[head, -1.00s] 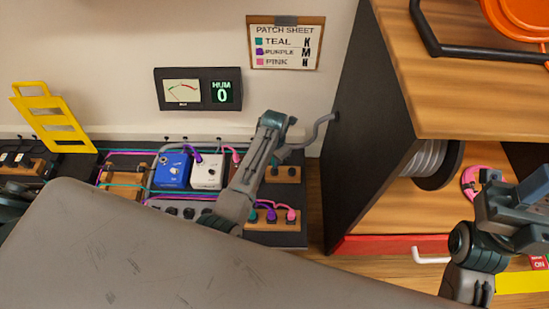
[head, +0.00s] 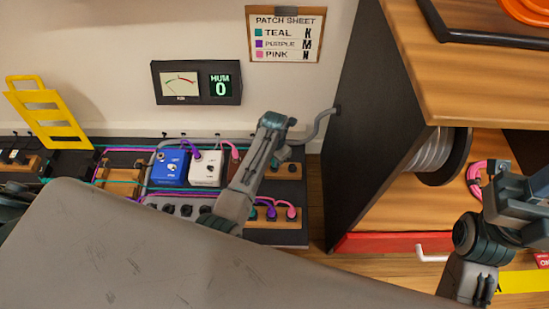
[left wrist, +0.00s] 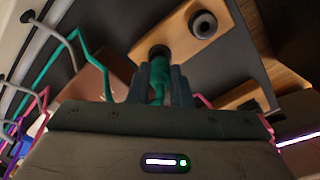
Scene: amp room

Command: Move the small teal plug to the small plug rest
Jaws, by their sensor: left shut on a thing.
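My left gripper (left wrist: 158,88) is shut on the small teal plug (left wrist: 159,70) in the left wrist view. The plug's far end is at a dark round socket in a wooden block (left wrist: 178,38), which looks like the small plug rest. A second socket of that block is empty. I cannot tell how deep the plug sits. In the head view this wooden block (head: 291,179) is partly behind my left arm, and the left fingertips are hidden. My right arm shows at the right edge, but its fingers cannot be made out.
Another wooden block (head: 281,219) holds plugs with teal, purple and pink cables. A blue box (head: 169,168) and a white box (head: 206,170) stand left of my left arm. A dark cabinet side (head: 365,130) rises on the right. A patch sheet (head: 287,35) hangs above.

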